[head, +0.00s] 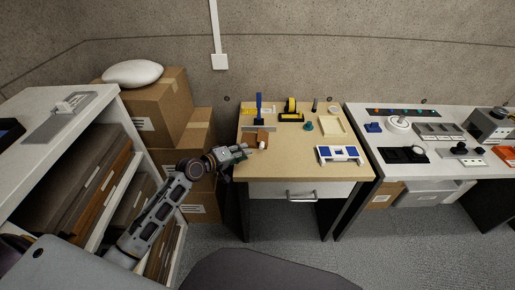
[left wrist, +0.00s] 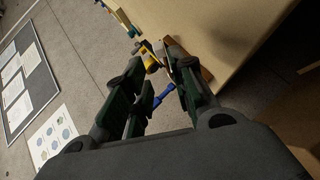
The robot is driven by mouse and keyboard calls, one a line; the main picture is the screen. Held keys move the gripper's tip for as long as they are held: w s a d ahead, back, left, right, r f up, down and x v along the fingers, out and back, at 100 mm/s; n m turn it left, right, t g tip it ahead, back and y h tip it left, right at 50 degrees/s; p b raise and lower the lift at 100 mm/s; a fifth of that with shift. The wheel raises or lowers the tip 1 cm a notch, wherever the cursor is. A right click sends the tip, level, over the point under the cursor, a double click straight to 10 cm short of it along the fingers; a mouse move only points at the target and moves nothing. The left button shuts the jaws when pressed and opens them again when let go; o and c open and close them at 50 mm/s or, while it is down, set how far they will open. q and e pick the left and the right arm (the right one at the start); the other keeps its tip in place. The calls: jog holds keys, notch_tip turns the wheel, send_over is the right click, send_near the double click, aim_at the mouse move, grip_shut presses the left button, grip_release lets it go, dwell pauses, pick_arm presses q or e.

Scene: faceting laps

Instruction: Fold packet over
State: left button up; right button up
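A small brown flat piece (head: 262,137), which looks like the packet, lies near the left edge of the wooden desk top. It is too small to tell how it is folded. In the left wrist view a brown piece (left wrist: 206,74) shows partly behind one finger. My left gripper (head: 246,151) is at the desk's left edge, just short of the brown piece. In the left wrist view its fingers (left wrist: 156,50) stand apart with a gap between the tips, and nothing is clearly held. I cannot tell whether a finger touches the brown piece. My right gripper is not in view.
A small white cylinder (head: 262,145) stands close by the left gripper. Behind are a blue upright tool (head: 259,108) and a yellow-and-black dispenser (head: 291,110). A blue-and-white holder (head: 339,154) and a cream tray (head: 332,124) are at right. Cardboard boxes (head: 160,110) stand left of the desk.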

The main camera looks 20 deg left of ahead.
pick_arm(q)
send_near(263, 139)
jog(key=shift+w+d+f+b, duration=0.1)
jog(key=shift+w+d+f, duration=0.2)
jog(key=shift+d, duration=0.4)
jog(key=shift+w+d+f+b, duration=0.1)
jog(key=shift+w+d+f, duration=0.05)
jog(key=shift+d+f, duration=0.4)
jog(key=shift+w+d+f+b, duration=0.1)
jog(key=shift+w+d+f, duration=0.15)
jog(key=shift+d, duration=0.55)
jog(key=shift+c, duration=0.4)
grip_shut()
